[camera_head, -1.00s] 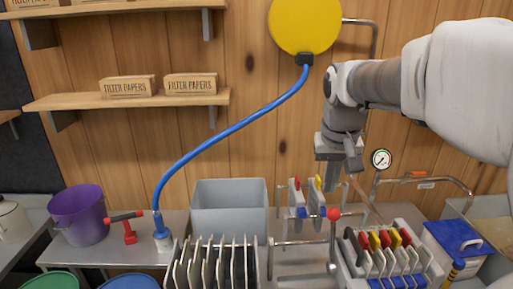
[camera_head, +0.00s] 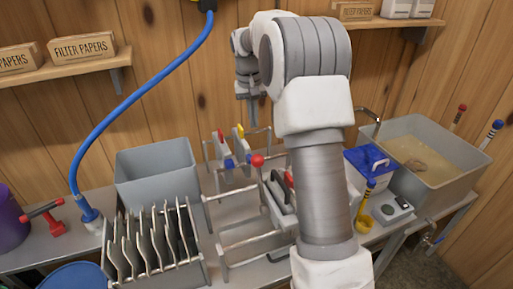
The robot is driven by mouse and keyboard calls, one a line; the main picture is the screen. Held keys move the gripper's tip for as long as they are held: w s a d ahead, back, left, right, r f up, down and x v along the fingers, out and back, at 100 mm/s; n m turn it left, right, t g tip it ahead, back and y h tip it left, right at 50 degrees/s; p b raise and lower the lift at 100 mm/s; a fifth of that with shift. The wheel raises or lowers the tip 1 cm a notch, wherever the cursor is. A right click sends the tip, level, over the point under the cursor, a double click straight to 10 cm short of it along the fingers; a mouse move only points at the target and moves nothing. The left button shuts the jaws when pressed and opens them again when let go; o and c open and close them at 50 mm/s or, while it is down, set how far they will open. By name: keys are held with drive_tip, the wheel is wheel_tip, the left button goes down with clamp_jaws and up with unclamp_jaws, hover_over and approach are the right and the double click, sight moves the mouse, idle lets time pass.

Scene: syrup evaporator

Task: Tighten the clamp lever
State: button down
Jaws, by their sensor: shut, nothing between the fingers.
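A lever with a red ball knob (camera_head: 258,160), which looks like the clamp lever, stands upright on the metal press frame (camera_head: 250,240) in the middle of the bench. My gripper (camera_head: 253,122) points down above and behind the knob in the picture, apart from it. Its fingers are small and partly blurred against the wood wall; they look closed and hold nothing. My arm hides the right part of the frame.
A blue hose (camera_head: 120,112) hangs across the left side. A blue-lidded box (camera_head: 366,160), a scale (camera_head: 392,208) and a basin of liquid (camera_head: 440,190) stand to the right.

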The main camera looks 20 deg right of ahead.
idle(0.3)
drive_tip(key=s+f, duration=0.3)
drive_tip(key=f, duration=0.6)
drive_tip(key=shift+a+p, duration=0.15)
drive_tip(key=shift+p, duration=0.25)
drive_tip(key=shift+s+b, duration=0.15)
drive_tip(key=shift+b, duration=0.2)
